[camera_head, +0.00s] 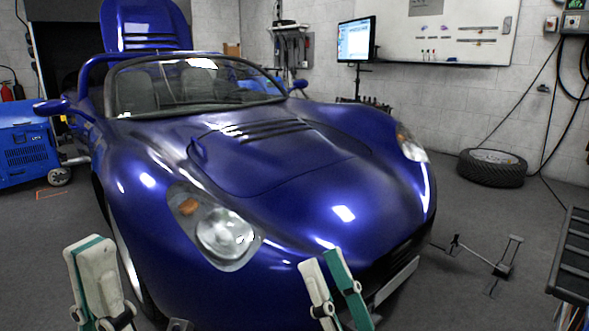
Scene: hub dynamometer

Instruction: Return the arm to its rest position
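My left gripper (92,258) shows at the lower left, its pale and green fingers pointing up. Its fingers overlap in this view, so I cannot tell whether they are apart. My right gripper (321,260) shows at the bottom centre, also pointing up. A narrow gap shows between its pale finger and its green finger, and I see nothing held there. Both grippers appear in front of the nose of a blue sports car (290,165). Most of both arms is out of the frame.
A blue machine on wheels (25,150) stands at the left. A loose wheel (492,167) lies by the right wall. A metal stand (500,268) is on the floor at the right, near a dark ribbed rack (572,255). Grey floor shows between car and wall.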

